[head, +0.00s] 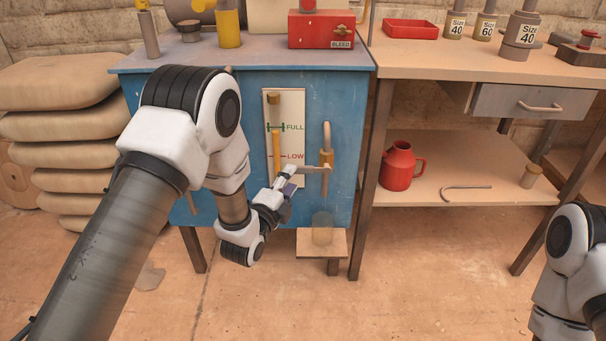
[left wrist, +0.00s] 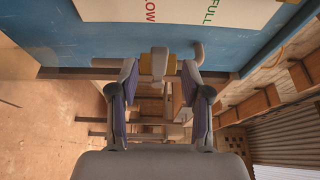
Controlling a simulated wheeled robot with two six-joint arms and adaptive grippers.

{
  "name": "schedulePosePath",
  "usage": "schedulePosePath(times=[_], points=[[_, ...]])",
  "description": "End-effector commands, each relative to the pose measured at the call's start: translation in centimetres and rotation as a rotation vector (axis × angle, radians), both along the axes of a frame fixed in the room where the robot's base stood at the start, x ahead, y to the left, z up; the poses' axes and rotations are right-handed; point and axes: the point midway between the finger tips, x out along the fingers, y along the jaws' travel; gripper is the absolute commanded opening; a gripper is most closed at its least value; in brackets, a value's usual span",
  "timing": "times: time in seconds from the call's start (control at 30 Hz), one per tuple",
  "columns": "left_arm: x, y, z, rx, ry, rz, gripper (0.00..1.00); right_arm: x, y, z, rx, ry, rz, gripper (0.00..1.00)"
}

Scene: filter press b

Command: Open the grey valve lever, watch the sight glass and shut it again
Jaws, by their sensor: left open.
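The sight glass (head: 277,150) is on a white board on the blue cabinet's front, with a green FULL mark and a red LOW mark. Its amber column tops out a little below FULL. To its right a brass pipe (head: 327,150) runs down to the valve. The grey valve lever (head: 309,168) appears to point left from it; its grey end (left wrist: 158,58) shows in the left wrist view. My left gripper (head: 293,180) is at the lever. In the left wrist view its open fingers (left wrist: 159,68) stand either side of the lever end, with gaps. My right gripper is out of view.
A clear cup (head: 322,228) stands on a small shelf (head: 310,252) below the valve. The blue cabinet (head: 345,100) is close behind my gripper. A workbench (head: 460,68) with a red jug (head: 399,167) on its lower shelf stands right. Stacked sacks (head: 60,125) are left.

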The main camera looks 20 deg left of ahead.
Motion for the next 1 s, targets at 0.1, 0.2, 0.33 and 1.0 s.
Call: schedulePosePath(times=[0.1,0.2,0.33,1.0], points=[[2.5,-0.3,-0.2,0.001,-0.003,-0.001,0.48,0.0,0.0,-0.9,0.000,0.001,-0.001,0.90],[4.1,-0.5,-0.2,0.000,-0.001,0.000,0.48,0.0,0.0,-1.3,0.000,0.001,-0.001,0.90],[5.2,-0.6,-0.1,-0.001,0.001,0.000,0.48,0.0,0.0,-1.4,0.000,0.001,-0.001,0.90],[5.2,-0.6,-0.2,-0.009,0.001,0.001,0.00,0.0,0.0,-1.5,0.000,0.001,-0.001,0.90]])
